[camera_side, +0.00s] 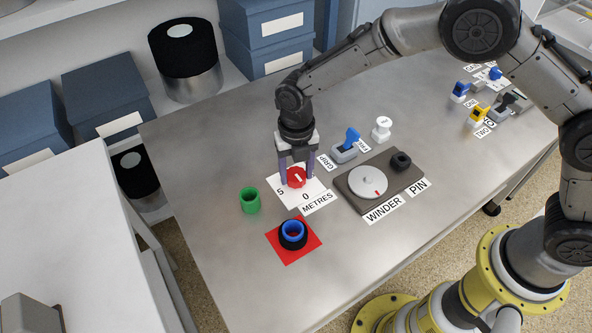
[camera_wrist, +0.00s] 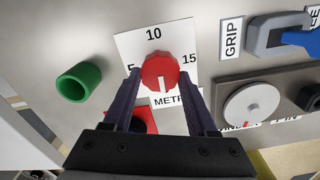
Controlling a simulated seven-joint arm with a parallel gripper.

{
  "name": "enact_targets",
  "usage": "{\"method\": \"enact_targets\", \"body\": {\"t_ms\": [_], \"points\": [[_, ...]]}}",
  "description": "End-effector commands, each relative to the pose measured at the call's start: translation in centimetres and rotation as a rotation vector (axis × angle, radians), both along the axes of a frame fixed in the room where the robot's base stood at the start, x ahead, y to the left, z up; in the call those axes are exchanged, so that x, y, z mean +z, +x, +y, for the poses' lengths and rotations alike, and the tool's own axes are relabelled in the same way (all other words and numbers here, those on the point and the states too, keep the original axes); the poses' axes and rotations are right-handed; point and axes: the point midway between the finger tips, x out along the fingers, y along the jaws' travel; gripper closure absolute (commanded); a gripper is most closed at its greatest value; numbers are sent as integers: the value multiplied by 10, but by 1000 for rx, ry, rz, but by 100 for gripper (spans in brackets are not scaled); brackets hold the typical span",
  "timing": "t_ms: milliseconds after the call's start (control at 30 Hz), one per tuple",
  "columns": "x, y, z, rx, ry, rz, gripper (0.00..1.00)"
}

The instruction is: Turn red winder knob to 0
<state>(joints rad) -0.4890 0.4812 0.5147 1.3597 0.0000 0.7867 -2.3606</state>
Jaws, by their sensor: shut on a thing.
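The red winder knob (camera_side: 297,177) stands on a white dial card marked METRES. In the wrist view the red knob (camera_wrist: 160,72) has white marks on its face and lower side; its exact reading is hard to tell. The card (camera_wrist: 128,43) shows 10 above, 15 at right and a partly hidden 5 at left; its 0 (camera_side: 305,197) shows in the side view, near METRES. My gripper (camera_side: 297,181) points down with one finger on each side of the knob, shut on it. In the wrist view my gripper (camera_wrist: 160,75) straddles the knob.
A black and blue spool (camera_side: 292,234) sits on a red square in front. The winder plate (camera_side: 344,184) with its disc and black pin lies right. A blue-handled grip clamp (camera_side: 346,147) and white spool (camera_side: 381,129) stand behind.

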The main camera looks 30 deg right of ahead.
Motion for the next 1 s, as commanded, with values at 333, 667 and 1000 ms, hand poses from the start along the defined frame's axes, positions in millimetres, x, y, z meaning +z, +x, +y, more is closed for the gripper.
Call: {"method": "enact_targets", "body": {"t_ms": [333, 667, 1000], "points": [[2, 2, 0, 47, 2, -5, 98], [2, 2, 0, 48, 1, -5, 35], [1, 1, 0, 46, 0, -2, 12]]}}
